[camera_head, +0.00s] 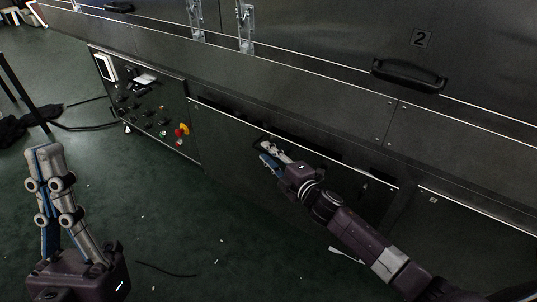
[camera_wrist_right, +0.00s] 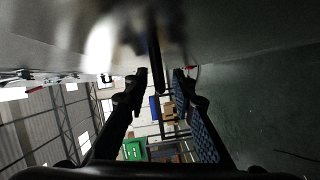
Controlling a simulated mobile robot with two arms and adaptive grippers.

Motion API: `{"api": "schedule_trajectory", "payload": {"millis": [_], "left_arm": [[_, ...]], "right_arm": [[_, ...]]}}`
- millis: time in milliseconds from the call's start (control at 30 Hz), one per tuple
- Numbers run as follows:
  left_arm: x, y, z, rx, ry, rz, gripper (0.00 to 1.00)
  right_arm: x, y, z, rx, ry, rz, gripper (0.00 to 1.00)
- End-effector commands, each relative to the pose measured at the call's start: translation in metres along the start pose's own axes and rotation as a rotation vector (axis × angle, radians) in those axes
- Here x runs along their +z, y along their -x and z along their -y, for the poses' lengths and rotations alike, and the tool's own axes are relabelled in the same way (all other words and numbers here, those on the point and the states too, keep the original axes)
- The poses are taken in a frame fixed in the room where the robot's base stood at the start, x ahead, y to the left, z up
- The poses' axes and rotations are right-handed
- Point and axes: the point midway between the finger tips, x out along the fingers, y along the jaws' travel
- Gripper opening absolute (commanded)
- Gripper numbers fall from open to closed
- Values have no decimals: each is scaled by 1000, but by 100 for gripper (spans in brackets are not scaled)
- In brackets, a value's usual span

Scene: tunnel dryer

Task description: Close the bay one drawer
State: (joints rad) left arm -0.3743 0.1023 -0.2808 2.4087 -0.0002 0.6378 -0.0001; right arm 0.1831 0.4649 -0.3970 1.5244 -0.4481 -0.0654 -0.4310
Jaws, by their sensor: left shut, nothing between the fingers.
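The bay one drawer (camera_head: 225,137) is a dark panel low on the machine, with a pale line along its top edge. A dark gap shows behind that edge, so it looks pulled out somewhat. My right gripper (camera_head: 266,153) is at the top edge of this front, near its middle. In the right wrist view my right gripper (camera_wrist_right: 160,73) has its fingers apart, with a dark bar (camera_wrist_right: 155,48) between them. I cannot tell whether they touch it. My left gripper (camera_head: 43,147) is shut and empty, pointing up over the floor at the left, away from the drawer.
A control panel (camera_head: 150,105) with colored knobs stands left of the drawer. Another low front (camera_head: 455,235) is at the right. A black handle (camera_head: 409,76) sits below a "2" label (camera_head: 421,39). The green floor (camera_head: 190,225) before the drawer is mostly clear, with small scraps.

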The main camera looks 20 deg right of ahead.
Motion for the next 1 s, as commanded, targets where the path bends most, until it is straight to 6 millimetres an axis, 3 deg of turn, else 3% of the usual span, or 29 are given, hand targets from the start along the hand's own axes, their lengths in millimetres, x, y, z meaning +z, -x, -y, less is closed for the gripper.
{"api": "schedule_trajectory", "payload": {"millis": [133,333,733,1000], "left_arm": [[0,0,0,0,0,1,0],[0,0,0,0,0,1,0],[0,0,0,0,0,2,0],[0,0,0,0,0,-2,0]], "right_arm": [[0,0,0,0,0,0,22],[0,0,0,0,0,0,0],[1,0,0,-1,0,0,0],[36,-14,-9,1,3,7,0]]}}
